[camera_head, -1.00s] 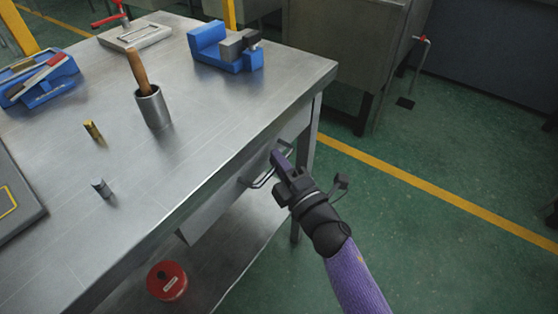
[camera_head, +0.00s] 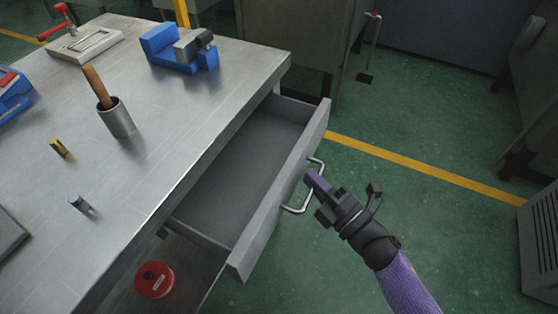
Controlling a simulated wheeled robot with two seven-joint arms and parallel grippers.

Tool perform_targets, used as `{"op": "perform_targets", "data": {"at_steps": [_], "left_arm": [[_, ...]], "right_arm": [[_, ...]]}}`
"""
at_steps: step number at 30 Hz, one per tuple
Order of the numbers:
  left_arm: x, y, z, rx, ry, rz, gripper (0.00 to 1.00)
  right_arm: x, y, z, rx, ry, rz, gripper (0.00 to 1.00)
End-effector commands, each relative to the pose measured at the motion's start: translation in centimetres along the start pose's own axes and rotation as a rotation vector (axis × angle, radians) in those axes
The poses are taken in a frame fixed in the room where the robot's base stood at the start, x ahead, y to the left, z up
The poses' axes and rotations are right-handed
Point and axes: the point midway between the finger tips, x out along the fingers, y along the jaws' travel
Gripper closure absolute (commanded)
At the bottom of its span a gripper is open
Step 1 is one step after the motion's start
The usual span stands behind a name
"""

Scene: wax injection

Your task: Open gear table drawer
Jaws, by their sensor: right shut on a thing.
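The grey metal gear table (camera_head: 165,150) fills the left of the head view. Its drawer (camera_head: 262,215) stands well out from under the tabletop, and its inside looks empty. The drawer has a curved metal handle (camera_head: 291,209) on its front. My right gripper (camera_head: 314,184) is shut on the handle, coming in from the lower right. The gripper hides part of the handle. My left gripper is not in view.
On the tabletop are a blue vise (camera_head: 165,47), a metal cup (camera_head: 117,120) with a wooden-handled tool, a brass piece (camera_head: 59,147) and a small steel piece (camera_head: 82,205). A red round can (camera_head: 154,281) sits on the lower shelf.

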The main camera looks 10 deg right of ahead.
Motion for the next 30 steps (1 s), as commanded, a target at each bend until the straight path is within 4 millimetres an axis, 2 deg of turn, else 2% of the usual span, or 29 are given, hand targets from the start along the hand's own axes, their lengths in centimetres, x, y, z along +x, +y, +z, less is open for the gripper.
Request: {"op": "perform_targets", "data": {"at_steps": [3, 10, 15, 25, 26, 30], "left_arm": [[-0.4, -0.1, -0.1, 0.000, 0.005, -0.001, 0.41], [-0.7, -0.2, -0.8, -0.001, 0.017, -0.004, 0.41], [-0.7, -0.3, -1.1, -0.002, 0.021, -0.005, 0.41], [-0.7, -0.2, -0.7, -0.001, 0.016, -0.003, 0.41], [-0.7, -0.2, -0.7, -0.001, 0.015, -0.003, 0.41], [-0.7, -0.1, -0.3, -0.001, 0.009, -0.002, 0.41]], "right_arm": [[-2.3, 0.5, 0.9, -0.002, 0.000, -0.004, 1.00], [-5.1, 1.0, 2.1, 0.000, -0.001, -0.002, 1.00], [-5.8, 1.1, 2.4, 0.000, 0.000, -0.002, 1.00], [-5.9, 1.1, 2.4, 0.000, -0.001, -0.001, 1.00], [-5.9, 1.1, 2.4, 0.000, -0.001, -0.002, 0.79], [-5.9, 1.1, 2.4, 0.000, -0.001, -0.001, 0.50]]}}
